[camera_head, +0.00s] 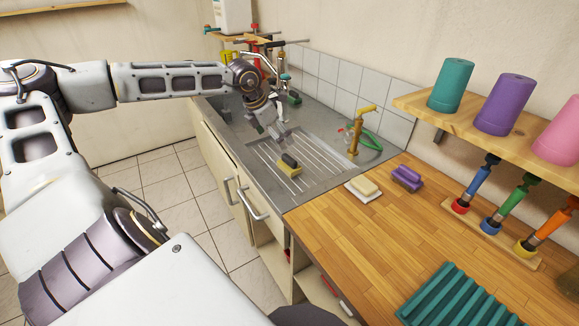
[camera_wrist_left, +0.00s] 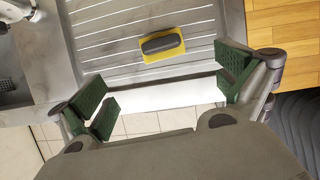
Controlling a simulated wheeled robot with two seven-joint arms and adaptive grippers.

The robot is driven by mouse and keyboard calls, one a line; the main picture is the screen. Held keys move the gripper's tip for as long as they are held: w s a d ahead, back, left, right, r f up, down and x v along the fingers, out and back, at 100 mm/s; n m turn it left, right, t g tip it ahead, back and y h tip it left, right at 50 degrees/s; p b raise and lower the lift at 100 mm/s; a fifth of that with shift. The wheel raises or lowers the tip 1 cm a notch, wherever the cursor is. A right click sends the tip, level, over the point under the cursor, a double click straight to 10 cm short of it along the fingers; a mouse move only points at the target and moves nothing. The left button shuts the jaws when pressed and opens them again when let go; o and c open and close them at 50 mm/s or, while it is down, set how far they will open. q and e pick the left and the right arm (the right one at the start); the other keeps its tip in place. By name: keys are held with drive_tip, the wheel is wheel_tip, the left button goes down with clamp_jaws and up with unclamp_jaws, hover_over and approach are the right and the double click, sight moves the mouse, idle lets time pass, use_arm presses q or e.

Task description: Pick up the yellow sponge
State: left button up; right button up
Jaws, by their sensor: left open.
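The yellow sponge (camera_head: 289,168) has a dark grey top and lies on the ribbed metal drainboard (camera_head: 262,158) beside the sink. In the left wrist view the sponge (camera_wrist_left: 162,45) lies flat, beyond the fingertips and near the middle between them. My left gripper (camera_head: 273,128) is above the drainboard, behind the sponge in the head view. In the wrist view its green-padded fingers (camera_wrist_left: 170,90) are spread wide with nothing between them. My right gripper does not show.
A pale sponge on a white dish (camera_head: 363,188) and a purple brush (camera_head: 407,178) lie on the wooden counter (camera_head: 330,235). A brass tap (camera_head: 358,130) with a green hose stands behind the drainboard. A shelf (camera_head: 450,110) holds coloured cups. The drainboard around the sponge is clear.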

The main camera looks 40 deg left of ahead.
sight(287, 158)
use_arm(q)
drive_tip(key=shift+x, duration=3.55)
drive_tip(key=shift+w+d+f, duration=0.1)
drive_tip(key=shift+w+f, duration=0.1)
drive_tip(key=shift+f, duration=0.55)
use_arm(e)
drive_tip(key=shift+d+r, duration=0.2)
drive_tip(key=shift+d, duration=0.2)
use_arm(q)
drive_tip(key=shift+w, duration=0.1)
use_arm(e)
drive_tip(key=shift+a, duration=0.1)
